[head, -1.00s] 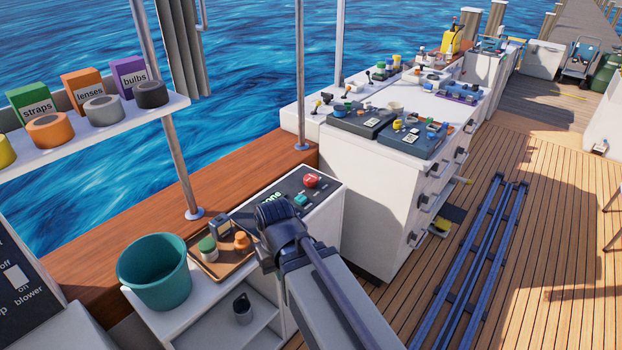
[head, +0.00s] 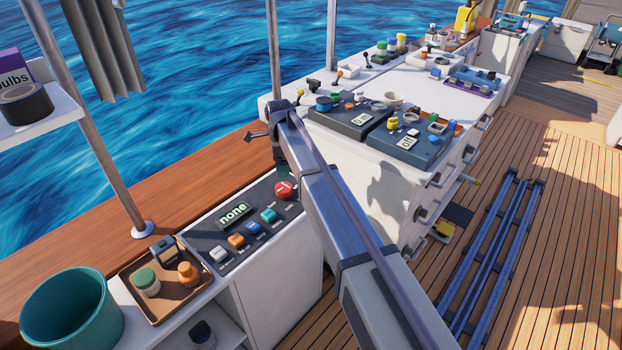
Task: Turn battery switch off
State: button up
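No thing in view can be surely told as the battery switch; the labels are too small to read. A dark panel on the counter (head: 334,87) has a display reading "on" (head: 361,119). Beside it, another dark panel (head: 432,158) has a display reading "off" (head: 407,142) and several coloured knobs. A nearer control panel (head: 210,240) has a display reading "none" (head: 234,214), several coloured buttons and a red knob (head: 286,190). My gripper (head: 276,150) is above and behind this nearer panel, largely hidden by my arm. Its fingers cannot be made out clearly.
A teal bucket (head: 70,312) and a brown tray (head: 137,307) with small items stand at the lower left. Metal posts (head: 108,165) rise from the wooden ledge (head: 185,190). Blue rails (head: 492,250) lie on the open deck at right.

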aim_at(284, 187)
notch_tip(284, 187, down, 11)
jog(key=b, duration=1.1)
jog(key=shift+s+a+f, duration=0.1)
jog(key=shift+s+a, duration=0.05)
jog(key=shift+r, duration=0.2)
jog(key=shift+c, duration=0.3)
jog(key=c, duration=0.9)
jog(key=shift+o, duration=0.2)
